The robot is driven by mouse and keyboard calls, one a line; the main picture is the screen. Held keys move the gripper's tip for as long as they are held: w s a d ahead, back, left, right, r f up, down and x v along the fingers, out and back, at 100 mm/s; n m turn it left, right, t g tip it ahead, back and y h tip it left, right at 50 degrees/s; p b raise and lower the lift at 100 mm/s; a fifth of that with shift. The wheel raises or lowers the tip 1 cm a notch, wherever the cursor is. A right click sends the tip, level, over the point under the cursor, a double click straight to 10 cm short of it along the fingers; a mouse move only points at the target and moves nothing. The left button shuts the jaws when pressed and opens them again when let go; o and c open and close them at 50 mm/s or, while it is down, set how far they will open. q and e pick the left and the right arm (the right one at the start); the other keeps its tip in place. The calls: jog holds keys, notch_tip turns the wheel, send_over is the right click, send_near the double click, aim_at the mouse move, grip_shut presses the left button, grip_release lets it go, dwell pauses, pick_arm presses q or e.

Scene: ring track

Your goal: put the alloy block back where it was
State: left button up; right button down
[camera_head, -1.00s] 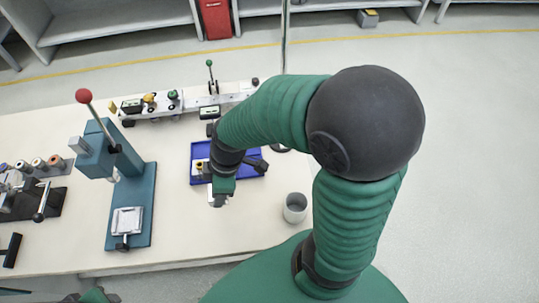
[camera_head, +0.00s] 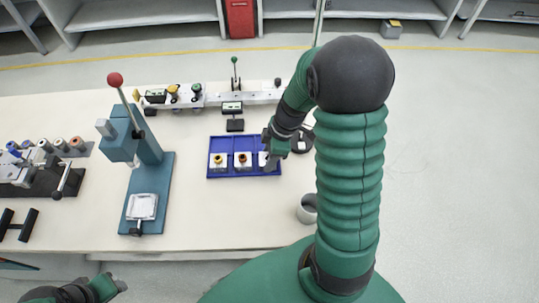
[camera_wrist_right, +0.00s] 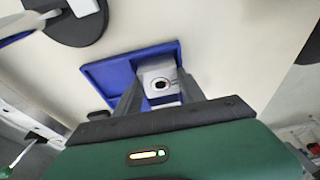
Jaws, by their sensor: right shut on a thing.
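A blue tray (camera_head: 231,174) with compartments lies on the white table. Its left compartment holds a pale block with a yellow top (camera_head: 219,160), and its middle one a pale block with a brown-orange top (camera_head: 242,160). My right gripper (camera_head: 269,160) is at the tray's right compartment, shut on a pale grey block (camera_wrist_right: 158,80) with a dark round opening, likely the alloy block. It is upright between the fingers, at or just above the tray; I cannot tell whether it touches the floor. My left gripper (camera_head: 116,286) is low at the left, its jaws unclear.
A teal press (camera_head: 150,185) with a red-knobbed lever stands left of the tray. A grey cup (camera_head: 307,208) stands at the table's front right. A white rail fixture (camera_head: 260,96) runs behind the tray, and a black round-based thing (camera_head: 302,142) is at its right.

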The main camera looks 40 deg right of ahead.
jog(key=shift+w+a+r, duration=0.15)
jog(key=shift+a, duration=0.25)
jog(key=shift+f, duration=0.2)
jog(key=c, duration=1.1)
grip_release()
jog(key=shift+d+f, duration=0.1)
jog(key=shift+d, duration=0.2)
jog(key=shift+c, duration=0.2)
jog(key=o, duration=0.5)
jog(key=shift+d, duration=0.45)
jog(key=shift+c, duration=0.2)
jog(key=shift+a, duration=0.35)
jog(key=shift+r, duration=0.4)
jog(key=p+v, duration=0.2)
jog(key=v, duration=0.9)
pick_arm(q)
jog(key=shift+a+r, duration=0.25)
jog(key=shift+r, duration=0.5)
pick_arm(e)
jog(key=s+a+f+m+h, duration=0.1)
jog(key=a+f+m, duration=0.2)
jog(key=a+m, duration=0.2)
jog(key=s+a+f+m+h, duration=0.1)
jog(key=a+f+m, duration=0.2)
jog(key=a, duration=0.8)
jog(key=shift+s+a+m+t, duration=0.25)
jog(key=shift+s+m+t, duration=0.05)
jog(key=shift+m, duration=0.7)
